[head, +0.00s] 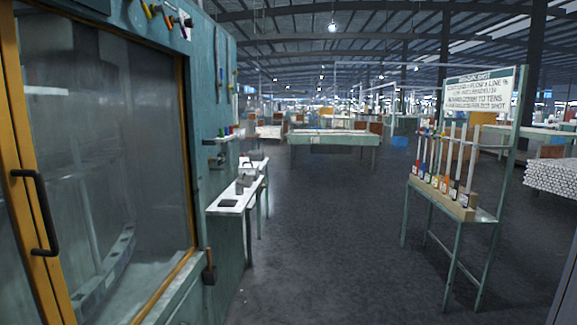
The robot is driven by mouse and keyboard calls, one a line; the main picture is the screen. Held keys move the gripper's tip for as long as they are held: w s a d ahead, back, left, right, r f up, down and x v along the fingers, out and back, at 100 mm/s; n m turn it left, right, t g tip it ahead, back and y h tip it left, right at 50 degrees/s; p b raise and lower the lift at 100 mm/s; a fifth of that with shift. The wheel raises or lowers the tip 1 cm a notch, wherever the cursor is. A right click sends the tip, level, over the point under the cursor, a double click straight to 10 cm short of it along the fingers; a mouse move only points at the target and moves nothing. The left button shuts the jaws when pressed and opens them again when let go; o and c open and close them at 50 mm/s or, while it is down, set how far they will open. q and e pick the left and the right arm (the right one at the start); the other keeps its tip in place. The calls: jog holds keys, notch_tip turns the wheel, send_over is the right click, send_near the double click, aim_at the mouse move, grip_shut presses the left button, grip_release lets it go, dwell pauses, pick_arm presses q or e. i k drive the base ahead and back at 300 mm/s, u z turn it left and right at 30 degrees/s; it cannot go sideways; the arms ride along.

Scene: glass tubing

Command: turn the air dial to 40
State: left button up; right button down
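No dial that I can make out as the air dial shows in the head view. A teal cabinet (213,105) fills the left side, with a yellow-framed glass door (105,150) and a black handle (37,212). Several small coloured levers or knobs (160,16) sit at the top of its front, cut by the picture's upper edge; any markings are too small to read. Neither of my grippers is in view.
A white-topped side bench (238,198) stands beyond the cabinet. At right, a stand (478,216) holds several tubes with coloured bases under a signboard (478,93), only partly legible. Stacked tubing (553,177) lies at the right edge. The dark floor (330,230) between is clear.

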aim_at(189, 23)
jog(key=z, duration=0.65)
jog(key=i, duration=1.65)
jog(key=u, duration=0.3)
jog(key=i, duration=1.7)
jog(key=u, duration=1.05)
